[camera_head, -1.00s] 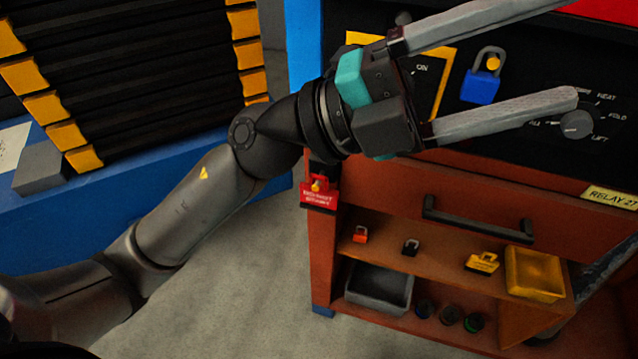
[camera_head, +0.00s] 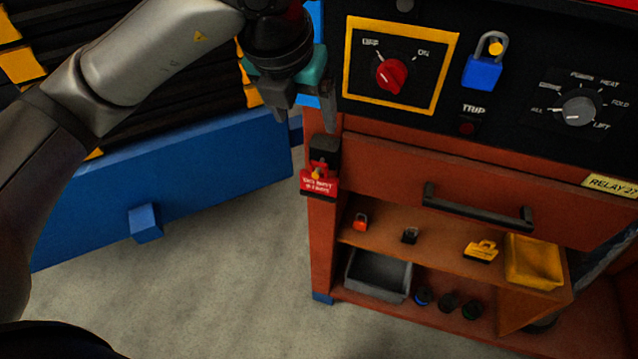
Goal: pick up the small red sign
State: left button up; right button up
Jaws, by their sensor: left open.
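The small red sign (camera_head: 319,182) with white lettering hangs at the upper left corner of the orange cabinet, below a dark block. A small yellow spot shows at its top. My left gripper (camera_head: 308,125) is above and slightly left of the sign, its fingers pointing down. It is open and empty, apart from the sign in the picture; one finger is seen near the dark block, and I cannot tell whether they touch. My right gripper is not in view.
The orange cabinet (camera_head: 390,170) has a black drawer handle (camera_head: 478,207). Above it, the panel carries a red knob (camera_head: 391,74), a blue padlock (camera_head: 483,72) and a grey dial (camera_head: 579,111). Shelves below hold small locks, a grey bin (camera_head: 379,274) and a yellow tray (camera_head: 533,262).

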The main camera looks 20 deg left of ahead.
pick_arm(q)
send_over(319, 163)
jog(key=s, duration=0.2)
jog(key=f, duration=0.8)
jog(key=shift+a+f, duration=0.2)
jog(key=shift+f, duration=0.2)
jog(key=shift+s+x, duration=0.15)
jog(key=shift+x, duration=1.15)
jog(key=shift+s+x, duration=0.2)
jog(key=shift+x, duration=1.1)
jog(key=shift+d+f, duration=0.1)
jog(key=shift+d, duration=0.05)
grip_shut()
